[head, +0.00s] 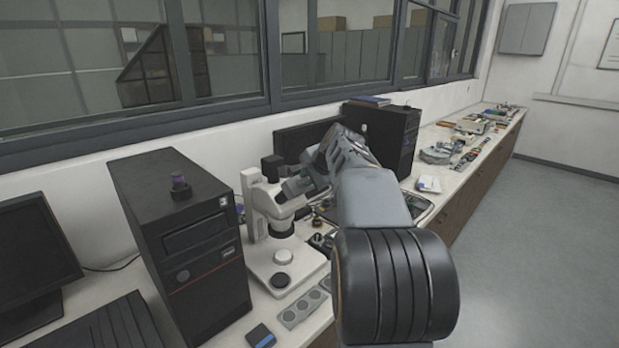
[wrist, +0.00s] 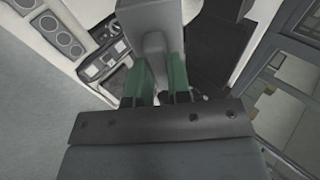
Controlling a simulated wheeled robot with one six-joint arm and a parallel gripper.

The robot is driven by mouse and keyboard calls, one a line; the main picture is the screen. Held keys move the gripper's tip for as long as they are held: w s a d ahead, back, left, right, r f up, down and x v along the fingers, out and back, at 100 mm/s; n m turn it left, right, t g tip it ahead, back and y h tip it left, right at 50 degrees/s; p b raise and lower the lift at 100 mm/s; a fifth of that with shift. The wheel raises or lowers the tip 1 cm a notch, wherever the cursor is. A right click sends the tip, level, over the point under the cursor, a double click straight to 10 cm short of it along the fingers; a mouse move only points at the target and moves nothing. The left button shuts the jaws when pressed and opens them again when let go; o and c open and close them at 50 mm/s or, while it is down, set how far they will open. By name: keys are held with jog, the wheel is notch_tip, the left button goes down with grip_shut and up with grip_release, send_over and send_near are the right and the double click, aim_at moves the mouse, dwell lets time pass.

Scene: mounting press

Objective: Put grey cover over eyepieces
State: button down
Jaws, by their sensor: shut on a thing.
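A white microscope (head: 252,205) with a black top piece stands on the bench in the head view. My gripper (head: 311,172) is beside its head, at the upper right. In the wrist view my gripper (wrist: 159,80) has green fingers shut on a grey piece, the grey cover (wrist: 152,45). The cover also shows in the head view (head: 296,186), close against the microscope head. The eyepieces are not clearly visible, being behind or under the cover and gripper. I cannot tell whether the cover is seated on them.
A black computer tower (head: 185,235) with a small purple-topped item on it stands left of the microscope. Another dark tower (head: 390,135) and a monitor (head: 300,138) stand behind my arm. A grey strip with round wells (head: 303,306) lies at the front edge. The floor at right is clear.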

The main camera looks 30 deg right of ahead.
jog(key=c, duration=1)
grip_release()
jog(key=b+v, duration=0.1)
jog(key=v, duration=1.3)
jog(key=shift+w, duration=0.1)
